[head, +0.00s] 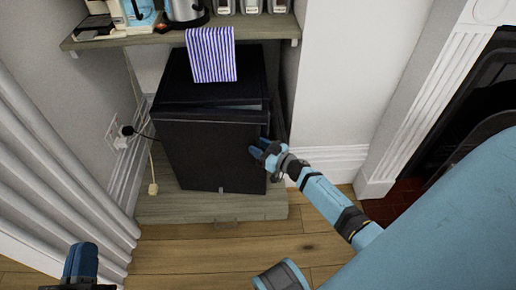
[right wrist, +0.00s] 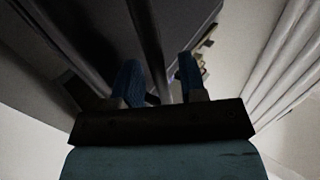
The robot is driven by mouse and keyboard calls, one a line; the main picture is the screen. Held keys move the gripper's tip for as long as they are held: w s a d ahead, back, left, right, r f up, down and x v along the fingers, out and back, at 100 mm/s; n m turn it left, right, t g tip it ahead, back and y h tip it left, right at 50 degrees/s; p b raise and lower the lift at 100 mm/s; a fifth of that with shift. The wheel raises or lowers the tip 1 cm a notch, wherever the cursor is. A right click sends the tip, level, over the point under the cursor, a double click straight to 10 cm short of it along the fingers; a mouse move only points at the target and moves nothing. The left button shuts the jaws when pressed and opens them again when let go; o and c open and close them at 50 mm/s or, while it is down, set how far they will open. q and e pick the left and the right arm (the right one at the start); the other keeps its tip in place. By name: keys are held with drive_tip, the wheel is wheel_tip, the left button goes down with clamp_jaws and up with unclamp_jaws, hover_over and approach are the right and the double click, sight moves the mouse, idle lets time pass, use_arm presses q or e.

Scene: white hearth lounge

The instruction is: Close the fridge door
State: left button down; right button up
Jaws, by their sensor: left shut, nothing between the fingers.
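The black fridge (head: 178,82) stands on a low wooden plinth under the shelf. Its door (head: 200,150) is slightly ajar, with a narrow wedge-shaped gap along the top that widens to the right. My right gripper (head: 257,150) is at the door's right edge; whether it touches is unclear. In the right wrist view, the right gripper's (right wrist: 160,82) two blue fingers are apart, with a dark edge running up behind the space between them. My left gripper (head: 81,262) is shut and empty, low at the left, well away from the fridge.
A striped cloth (head: 211,54) hangs from the shelf (head: 125,39) over the fridge top. A kettle (head: 185,12) stands on the shelf. A plug and cord (head: 127,131) are on the left wall. A white curtain (head: 50,150) is at left, a fireplace (head: 480,110) at right. Wooden floor (head: 215,245) is clear in front.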

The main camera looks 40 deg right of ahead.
sight(262, 134)
drive_tip(key=shift+w+a, duration=0.1)
drive_tip(key=shift+w, duration=0.15)
clamp_jaws()
drive_tip(key=w+d+y, duration=0.1)
drive_tip(key=d, duration=0.1)
drive_tip(key=w+d+n+y, duration=0.1)
drive_tip(key=w+d, duration=0.1)
drive_tip(key=shift+w+r+n+g, duration=0.2)
drive_tip(key=shift+w+n+g, duration=0.1)
drive_tip(key=shift+g, duration=0.1)
unclamp_jaws()
drive_tip(key=shift+w+f, duration=0.1)
